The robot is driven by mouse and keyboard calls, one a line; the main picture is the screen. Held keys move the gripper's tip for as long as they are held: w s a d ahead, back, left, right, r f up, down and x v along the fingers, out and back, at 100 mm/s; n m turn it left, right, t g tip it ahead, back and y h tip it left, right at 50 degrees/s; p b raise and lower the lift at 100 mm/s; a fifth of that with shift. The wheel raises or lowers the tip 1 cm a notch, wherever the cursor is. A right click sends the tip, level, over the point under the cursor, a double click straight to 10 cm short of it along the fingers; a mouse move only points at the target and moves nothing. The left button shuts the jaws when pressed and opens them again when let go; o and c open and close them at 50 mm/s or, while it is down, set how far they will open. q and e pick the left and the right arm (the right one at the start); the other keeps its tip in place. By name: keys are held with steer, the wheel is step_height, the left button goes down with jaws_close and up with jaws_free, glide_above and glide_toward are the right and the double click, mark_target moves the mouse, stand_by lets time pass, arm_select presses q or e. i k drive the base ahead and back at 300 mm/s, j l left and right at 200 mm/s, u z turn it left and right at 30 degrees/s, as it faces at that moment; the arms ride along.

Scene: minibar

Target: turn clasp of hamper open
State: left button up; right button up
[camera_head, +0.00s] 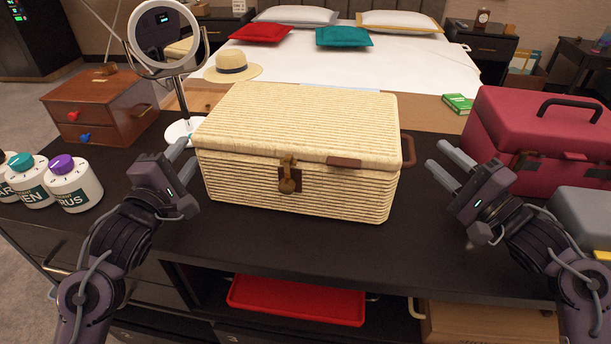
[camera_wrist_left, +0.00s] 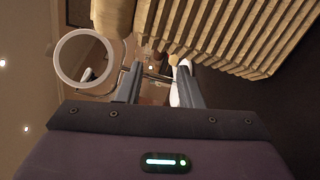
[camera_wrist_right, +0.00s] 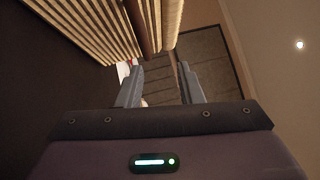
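The hamper (camera_head: 296,160) is a cream woven box with its lid down, in the middle of the dark counter. Its clasp (camera_head: 289,181) is a brass piece on a brown leather patch at the front centre, hanging over the lid seam. My left gripper (camera_head: 183,158) is open and empty beside the hamper's left side; the hamper's woven wall (camera_wrist_left: 225,30) shows in the left wrist view. My right gripper (camera_head: 444,165) is open and empty, to the right of the hamper. The woven wall (camera_wrist_right: 90,25) also shows in the right wrist view. Neither gripper touches the clasp.
A round mirror (camera_head: 166,37) on a stand is behind my left gripper. White bottles (camera_head: 75,184) stand at the left, a wooden drawer box (camera_head: 100,104) behind them. A red case (camera_head: 540,135) stands at the right. The counter before the hamper is clear.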

mark_target(288, 185)
steer(key=k+j, duration=0.1)
steer(key=k, duration=0.9)
